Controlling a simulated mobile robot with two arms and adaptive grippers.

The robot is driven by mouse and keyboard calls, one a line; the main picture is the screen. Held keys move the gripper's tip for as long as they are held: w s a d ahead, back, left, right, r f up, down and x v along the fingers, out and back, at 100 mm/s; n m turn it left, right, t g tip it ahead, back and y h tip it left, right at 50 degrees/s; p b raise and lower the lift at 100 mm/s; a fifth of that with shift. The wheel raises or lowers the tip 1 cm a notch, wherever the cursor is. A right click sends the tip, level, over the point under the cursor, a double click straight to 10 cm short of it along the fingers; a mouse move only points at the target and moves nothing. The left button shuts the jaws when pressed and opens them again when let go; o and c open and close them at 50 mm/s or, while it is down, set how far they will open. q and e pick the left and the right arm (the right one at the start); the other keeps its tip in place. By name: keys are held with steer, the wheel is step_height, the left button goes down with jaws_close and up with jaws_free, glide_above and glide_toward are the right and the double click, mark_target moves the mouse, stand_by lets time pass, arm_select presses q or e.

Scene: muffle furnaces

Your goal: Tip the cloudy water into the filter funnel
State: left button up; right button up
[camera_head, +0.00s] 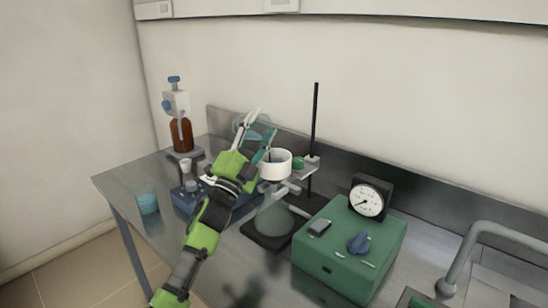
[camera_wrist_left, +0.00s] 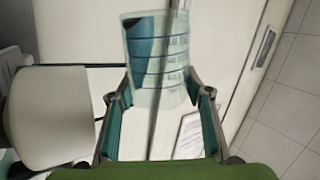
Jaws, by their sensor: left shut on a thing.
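My left gripper (camera_head: 256,128) is raised above the bench, its fingers up behind and above the white filter funnel. It is shut on a clear beaker (camera_wrist_left: 158,62) with blue markings, which shows between the fingers in the left wrist view. In the head view the beaker is mostly hidden by the fingers. Its water level is hard to tell. The white filter funnel (camera_head: 276,166) sits on a conical flask (camera_head: 274,222), held by a stand with a black rod (camera_head: 315,130). The funnel is close to the gripper's right side. My right gripper is not in view.
A green pump box (camera_head: 348,250) with a round gauge (camera_head: 369,201) stands right of the flask. A brown bottle (camera_head: 181,135) stands at the back left, and a blue-tinted beaker (camera_head: 147,203) near the left edge. A grey tap (camera_head: 455,275) is at lower right.

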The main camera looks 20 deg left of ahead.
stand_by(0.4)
arm_select(q)
steer(key=shift+r+m+h+b, duration=0.1)
steer(key=shift+m+h+b, duration=0.3)
steer(key=shift+m+h, duration=0.2)
steer(key=shift+s+d+m+h+b, duration=0.1)
steer(key=shift+d+m+h+b, duration=0.15)
steer(key=shift+m+h+b, duration=0.55)
steer(key=shift+d+r+m+h, duration=0.1)
steer(key=shift+m+h, duration=0.4)
steer(key=shift+m, duration=0.5)
steer(key=shift+r, duration=0.1)
steer(key=n+y, duration=0.1)
steer(key=n+y+p, duration=0.2)
steer(key=shift+a+r+n, duration=0.1)
steer(key=shift+a+n, duration=0.15)
steer(key=shift+n, duration=0.15)
steer(key=n, duration=0.1)
steer(key=n+y+p, duration=0.1)
steer(key=shift+a+n+y, duration=0.2)
steer(key=shift+n+y, duration=0.1)
steer(key=shift+a+f+n+y, duration=0.1)
steer(key=shift+f+n+y, duration=0.3)
steer(key=shift+y, duration=0.1)
